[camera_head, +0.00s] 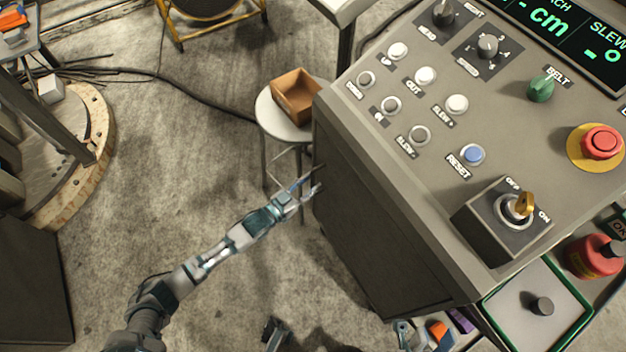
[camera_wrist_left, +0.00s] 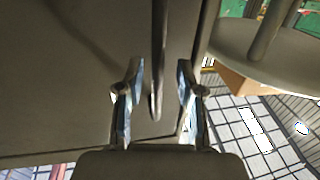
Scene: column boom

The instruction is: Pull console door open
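The grey console (camera_head: 400,150) stands at the right in the head view, and its dark side panel (camera_head: 370,220) faces left and front. My left gripper (camera_head: 314,184) is beside the upper left edge of that panel. In the left wrist view, the left gripper (camera_wrist_left: 160,68) is open, with one finger on each side of a thin dark upright bar, probably the door handle (camera_wrist_left: 158,50). Gaps show between bar and fingers. The grey panel surface (camera_wrist_left: 70,70) lies behind. A pale metal part at the bottom edge, probably my right gripper (camera_head: 403,334), is cut off; its fingers are unclear.
A round stool (camera_head: 266,118) with an open brown box (camera_head: 296,95) stands close behind my left gripper. The console top has buttons, a key switch (camera_head: 520,206) and a red emergency button (camera_head: 601,142). The concrete floor left of the console is mostly clear; a dark cable crosses it.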

